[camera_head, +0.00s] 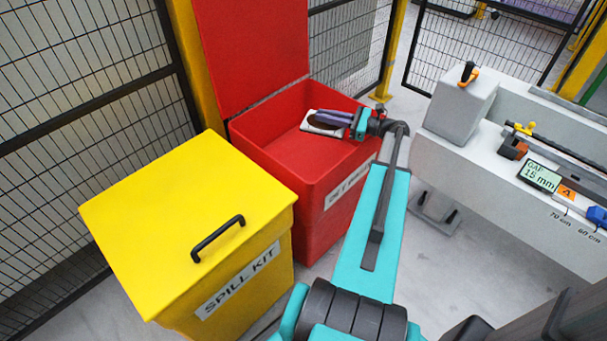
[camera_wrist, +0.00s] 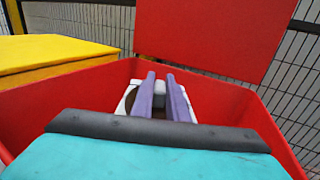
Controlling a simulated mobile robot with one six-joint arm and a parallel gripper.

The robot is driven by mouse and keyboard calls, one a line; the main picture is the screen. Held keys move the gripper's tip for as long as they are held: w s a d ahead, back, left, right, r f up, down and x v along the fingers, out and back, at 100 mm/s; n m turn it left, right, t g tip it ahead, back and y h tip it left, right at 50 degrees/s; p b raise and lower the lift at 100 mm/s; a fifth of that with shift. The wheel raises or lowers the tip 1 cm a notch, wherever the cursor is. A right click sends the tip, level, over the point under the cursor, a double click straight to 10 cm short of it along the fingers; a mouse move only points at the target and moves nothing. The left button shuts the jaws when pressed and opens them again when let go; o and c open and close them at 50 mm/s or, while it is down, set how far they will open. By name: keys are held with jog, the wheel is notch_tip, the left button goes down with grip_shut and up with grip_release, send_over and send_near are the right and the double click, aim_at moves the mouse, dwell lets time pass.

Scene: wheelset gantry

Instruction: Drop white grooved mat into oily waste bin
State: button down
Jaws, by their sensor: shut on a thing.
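The white mat (camera_head: 311,128) is in my gripper (camera_head: 345,119), over the opening of the red bin (camera_head: 338,204). A dark brown patch covers much of the mat's upper face. In the wrist view, the mat (camera_wrist: 123,106) shows on both sides of the two purple fingers of my gripper (camera_wrist: 164,80), which are shut on it. The red bin's walls (camera_wrist: 80,92) surround the fingers in that view. The bin's lid (camera_head: 250,45) stands open at the back. The label on the bin's front is partly hidden by my arm. I cannot make out the mat's grooves.
A yellow spill kit box (camera_head: 185,220) with a black handle stands shut, left of the red bin. A grey bench (camera_head: 500,175) with gauges and a small display stands at the right. Mesh fencing (camera_head: 85,105) runs behind.

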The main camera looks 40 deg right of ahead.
jog(key=c, duration=1.7)
grip_release()
jog(key=shift+o, duration=0.2)
jog(key=shift+r, duration=0.1)
jog(key=shift+r+p, duration=0.4)
jog(key=shift+r, duration=1.15)
jog(key=shift+s+a+r, duration=0.2)
jog(key=s+a+r+p, duration=0.1)
jog(key=s+a, duration=0.9)
jog(key=s, duration=0.2)
jog(key=shift+r, duration=0.15)
